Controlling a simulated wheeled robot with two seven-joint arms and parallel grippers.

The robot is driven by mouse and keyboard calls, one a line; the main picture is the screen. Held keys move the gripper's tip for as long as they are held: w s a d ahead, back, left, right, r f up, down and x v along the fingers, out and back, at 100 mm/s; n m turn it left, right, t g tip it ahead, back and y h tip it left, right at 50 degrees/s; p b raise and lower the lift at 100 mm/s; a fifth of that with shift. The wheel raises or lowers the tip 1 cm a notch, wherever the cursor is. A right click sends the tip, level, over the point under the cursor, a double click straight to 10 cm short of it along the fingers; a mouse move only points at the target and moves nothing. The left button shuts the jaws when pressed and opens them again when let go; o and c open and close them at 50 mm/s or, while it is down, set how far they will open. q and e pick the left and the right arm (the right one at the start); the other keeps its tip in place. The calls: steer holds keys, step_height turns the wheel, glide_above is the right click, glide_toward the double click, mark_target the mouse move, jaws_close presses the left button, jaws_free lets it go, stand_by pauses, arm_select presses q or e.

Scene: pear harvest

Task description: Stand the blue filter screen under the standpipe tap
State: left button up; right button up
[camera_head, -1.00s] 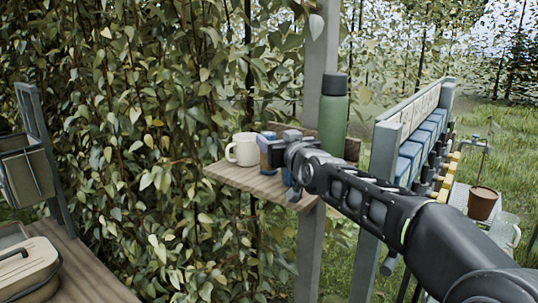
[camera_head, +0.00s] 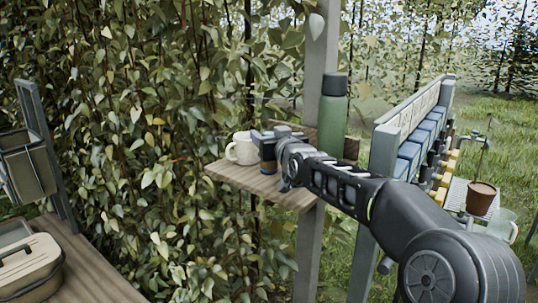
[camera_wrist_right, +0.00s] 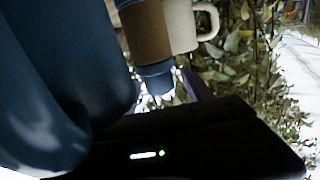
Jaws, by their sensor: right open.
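My right gripper (camera_head: 268,136) is open over the small wooden shelf, at a blue cup with a brown band (camera_head: 267,160). The cup also shows in the right wrist view (camera_wrist_right: 146,32), close beyond the gripper body; I cannot tell if they touch. A large blurred blue shape (camera_wrist_right: 60,75) fills the left of that view; I cannot tell what it is. I cannot make out the blue filter screen for certain. A thin grey pipe with a side arm (camera_head: 485,145), perhaps the standpipe tap, stands at the right above a brown pot (camera_head: 481,199). My left gripper is out of view.
A cream mug (camera_head: 243,148) and a tall green bottle (camera_head: 332,115) stand on the shelf (camera_head: 235,177), which is fixed to a grey post (camera_head: 311,240). A rack with several blue blocks (camera_head: 412,152) stands right of it. A tan case (camera_head: 28,268) lies on the left bench (camera_head: 95,270).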

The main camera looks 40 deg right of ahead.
jaws_close()
stand_by(0.5)
